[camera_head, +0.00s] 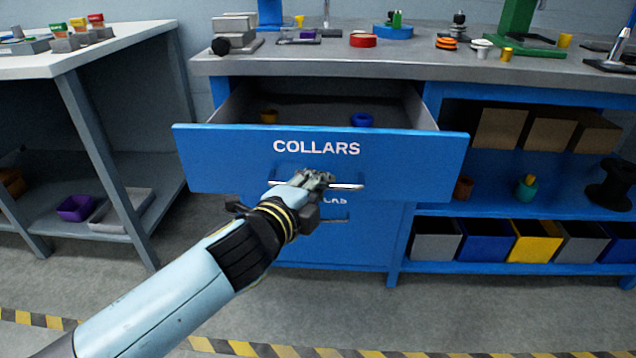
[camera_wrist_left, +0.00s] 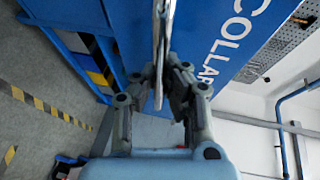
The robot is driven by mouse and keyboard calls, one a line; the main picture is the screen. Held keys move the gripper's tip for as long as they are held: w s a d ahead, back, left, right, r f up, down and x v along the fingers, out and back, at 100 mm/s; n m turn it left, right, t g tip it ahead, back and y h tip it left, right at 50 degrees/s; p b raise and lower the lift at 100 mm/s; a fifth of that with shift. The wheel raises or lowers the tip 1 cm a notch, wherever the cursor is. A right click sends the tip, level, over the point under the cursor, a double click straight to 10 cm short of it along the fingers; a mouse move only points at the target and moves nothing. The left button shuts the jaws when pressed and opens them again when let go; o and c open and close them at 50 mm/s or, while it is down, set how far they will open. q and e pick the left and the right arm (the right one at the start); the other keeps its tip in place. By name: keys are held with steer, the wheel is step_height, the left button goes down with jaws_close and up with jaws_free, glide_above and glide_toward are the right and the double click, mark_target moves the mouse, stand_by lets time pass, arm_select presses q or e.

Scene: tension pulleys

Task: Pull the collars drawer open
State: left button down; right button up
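The blue collars drawer (camera_head: 400,160), lettered COLLARS, stands pulled well out of the blue workbench in the head view. My left gripper (camera_head: 312,180) is at the silver drawer handle (camera_head: 347,186), in front of the drawer face. In the left wrist view, the handle (camera_wrist_left: 159,50) runs between the two fingers of my left gripper (camera_wrist_left: 163,85), which are closed around it. The drawer front (camera_wrist_left: 215,35) also shows there. My right gripper is not in view.
A second drawer (camera_head: 340,245) below is shut, its label partly hidden by my gripper. The bench top (camera_head: 330,62) carries several parts and fixtures. Open shelves (camera_head: 480,200) with boxes and bins are at the right. A grey table (camera_head: 80,60) stands at the left. Floor in front is clear.

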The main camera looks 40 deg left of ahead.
arm_select(q)
steer(key=c, duration=1.4)
jaws_free()
steer(key=shift+f, duration=0.1)
steer(key=v, duration=1.2)
